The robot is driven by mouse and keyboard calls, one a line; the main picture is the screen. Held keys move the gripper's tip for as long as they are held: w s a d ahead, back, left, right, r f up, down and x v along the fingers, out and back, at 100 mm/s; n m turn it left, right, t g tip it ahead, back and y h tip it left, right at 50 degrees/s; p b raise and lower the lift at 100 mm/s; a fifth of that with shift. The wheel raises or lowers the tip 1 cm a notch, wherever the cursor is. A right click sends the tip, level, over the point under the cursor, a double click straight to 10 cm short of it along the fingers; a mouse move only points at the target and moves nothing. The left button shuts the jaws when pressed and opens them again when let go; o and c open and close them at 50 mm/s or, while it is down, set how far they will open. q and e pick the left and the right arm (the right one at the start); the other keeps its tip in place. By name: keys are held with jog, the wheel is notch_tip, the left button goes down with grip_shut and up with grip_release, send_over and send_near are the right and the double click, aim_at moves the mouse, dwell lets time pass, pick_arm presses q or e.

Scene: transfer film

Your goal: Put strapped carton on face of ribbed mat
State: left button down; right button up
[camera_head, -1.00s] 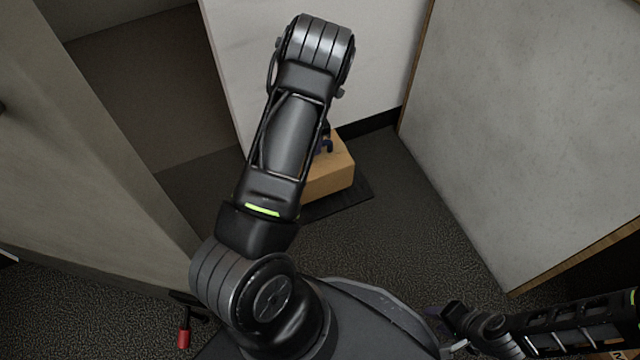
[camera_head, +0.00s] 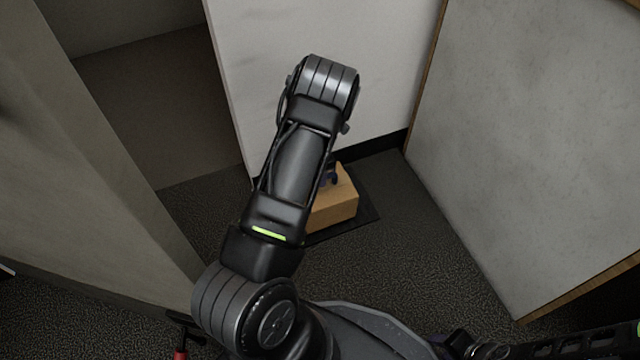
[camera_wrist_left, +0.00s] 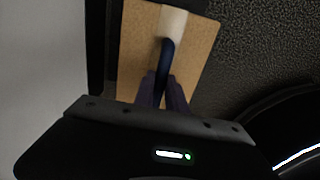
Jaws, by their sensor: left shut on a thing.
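The strapped carton (camera_head: 337,208) is a tan box near the wall, partly hidden behind my left arm in the head view. The ribbed mat (camera_head: 368,220) is a dark sheet showing at the carton's right and front edges. The carton appears over the mat; I cannot tell whether they touch. In the left wrist view the carton (camera_wrist_left: 198,48) has a pale strap and a dark blue handle (camera_wrist_left: 167,55). My left gripper (camera_wrist_left: 162,88) is shut on this handle; in the head view it is mostly hidden. My right gripper (camera_head: 458,342) is at the bottom right, its fingers unclear.
A pale wall panel (camera_head: 380,60) stands right behind the carton. A large grey panel (camera_head: 530,140) rises on the right, and another (camera_head: 80,190) on the left. A red-handled object (camera_head: 181,352) shows at the bottom left. Dark carpet (camera_head: 420,250) in front is clear.

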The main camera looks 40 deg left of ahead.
pick_arm(q)
jog(key=shift+f+b, duration=0.55)
jog(key=shift+f, duration=1.25)
jog(key=shift+f, duration=0.15)
jog(key=c, duration=1.4)
grip_release()
jog(key=shift+o, duration=0.2)
notch_tip(320, 180, up, 12)
jog(key=p, duration=0.4)
jog(key=shift+p, duration=0.35)
